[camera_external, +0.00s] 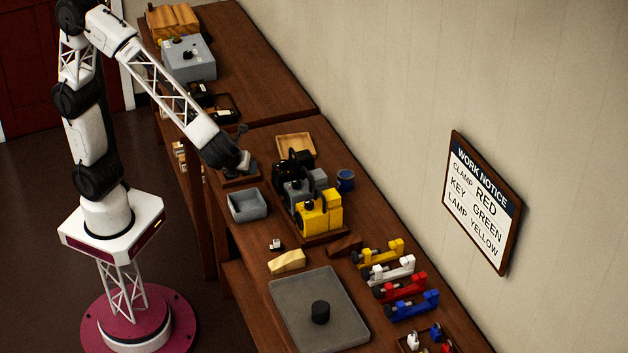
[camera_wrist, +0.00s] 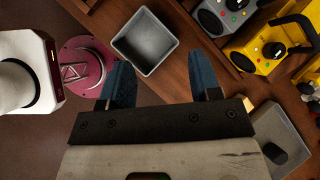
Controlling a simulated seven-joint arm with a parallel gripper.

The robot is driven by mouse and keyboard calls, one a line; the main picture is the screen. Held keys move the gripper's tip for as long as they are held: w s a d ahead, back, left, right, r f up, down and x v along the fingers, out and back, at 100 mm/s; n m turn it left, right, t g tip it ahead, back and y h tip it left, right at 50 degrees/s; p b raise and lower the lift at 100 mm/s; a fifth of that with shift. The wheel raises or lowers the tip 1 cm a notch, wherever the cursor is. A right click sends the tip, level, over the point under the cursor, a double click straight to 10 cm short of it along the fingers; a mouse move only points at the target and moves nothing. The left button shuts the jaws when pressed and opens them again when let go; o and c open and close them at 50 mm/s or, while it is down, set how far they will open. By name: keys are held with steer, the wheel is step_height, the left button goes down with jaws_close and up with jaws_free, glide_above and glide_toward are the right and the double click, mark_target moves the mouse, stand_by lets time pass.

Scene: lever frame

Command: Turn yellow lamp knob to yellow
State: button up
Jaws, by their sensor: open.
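The yellow lamp (camera_external: 316,218) stands at the front end of a row of lamps on the bench. Its round black knob (camera_wrist: 274,50) shows at upper right in the wrist view, with small coloured dots near it. I cannot tell which dot the knob points at. My gripper (camera_external: 243,162) is above the bench, behind and left of the yellow lamp in the external view. In the wrist view my gripper (camera_wrist: 162,68) is open, its two blue fingers apart with nothing between them, and well away from the knob.
A grey lamp (camera_external: 297,190) and a black lamp (camera_external: 283,168) stand beside the yellow one. A grey bin (camera_external: 248,205) sits left of them. A wall sign (camera_external: 481,203) reads clamp red, key green, lamp yellow. Coloured clamps (camera_external: 411,304) and a grey tray (camera_external: 285,300) lie nearer the front.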

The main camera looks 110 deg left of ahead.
steer(key=s+r+n+y, duration=0.1)
steer(key=s+n+y, duration=0.1)
steer(key=s+n, duration=0.2)
steer(key=shift+s+a+r+n, duration=0.2)
steer(key=shift+s+a+n, duration=0.2)
steer(key=shift+s, duration=1.4)
steer(key=shift+w, duration=0.15)
steer(key=m+t+h, duration=0.2)
steer(key=m+h, duration=0.4)
steer(key=m, duration=0.7)
glide_toward(308, 203)
steer(key=shift+x, duration=0.8)
steer(key=shift+a+f, duration=0.1)
steer(key=shift+x, duration=3.8)
